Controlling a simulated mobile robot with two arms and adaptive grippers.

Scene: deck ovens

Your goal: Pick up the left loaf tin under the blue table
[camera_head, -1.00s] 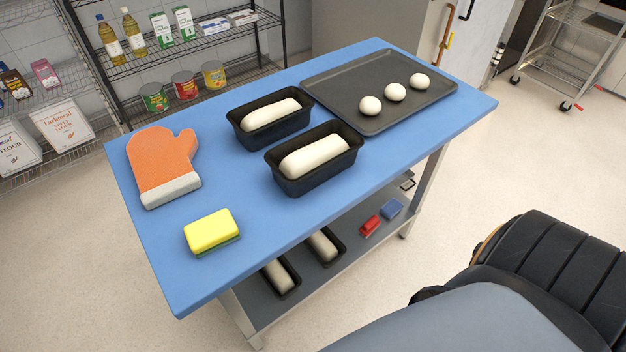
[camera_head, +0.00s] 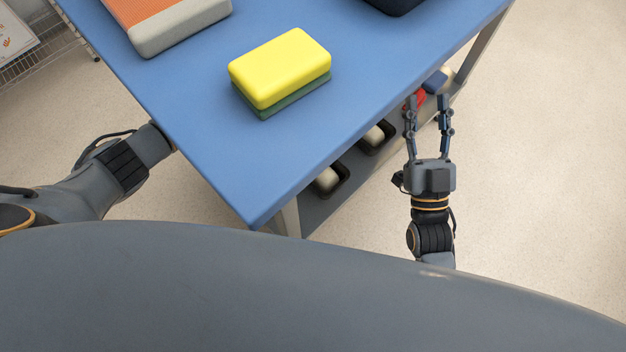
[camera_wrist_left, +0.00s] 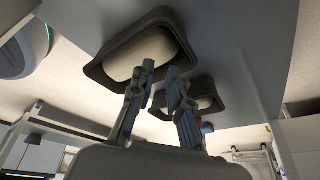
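The left loaf tin (camera_head: 344,188), dark with pale dough, sits on the lower shelf, partly hidden by the blue table top. In the left wrist view it is the near, large tin (camera_wrist_left: 98,75). My left gripper (camera_wrist_left: 160,72) is open; its fingertips overlap the tin's near rim and dough in that view, and I cannot tell whether they touch. In the head view the left arm enters from the left and its gripper is hidden by the blue table (camera_head: 200,110). The second loaf tin (camera_head: 388,141) stands farther along the shelf. My right gripper (camera_head: 428,98) is open and empty, beside the table's right side.
A red item (camera_head: 419,97) and a blue item (camera_head: 436,80) are on the shelf past the tins. The floor (camera_head: 545,170) to the right is clear.

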